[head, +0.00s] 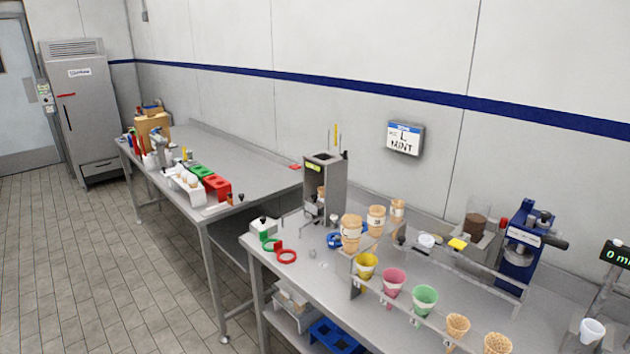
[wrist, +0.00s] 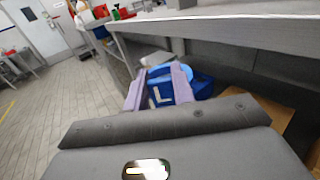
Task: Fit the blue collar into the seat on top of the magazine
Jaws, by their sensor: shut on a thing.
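In the wrist view my gripper (wrist: 160,92) has its pale purple fingers shut on a blue piece marked with a white L (wrist: 162,94), which I take to be the blue collar. Most of its shape is hidden by the fingers and the wrist. It is held out in front of a bench, apart from the magazine. My gripper is not in the head view. The magazine (head: 325,190) is a tall grey box standing upright on the near bench in the head view, with a dark opening (head: 323,157) on top. A cone shows in its front slot.
A green collar (head: 269,244), a red collar (head: 286,256) and a small blue part (head: 334,240) lie by the magazine. Stacked cones (head: 351,233) and a cone rack (head: 425,300) stand to the right. In the wrist view, the bench edge (wrist: 220,14) and a blue bin (wrist: 202,84) lie beyond my gripper.

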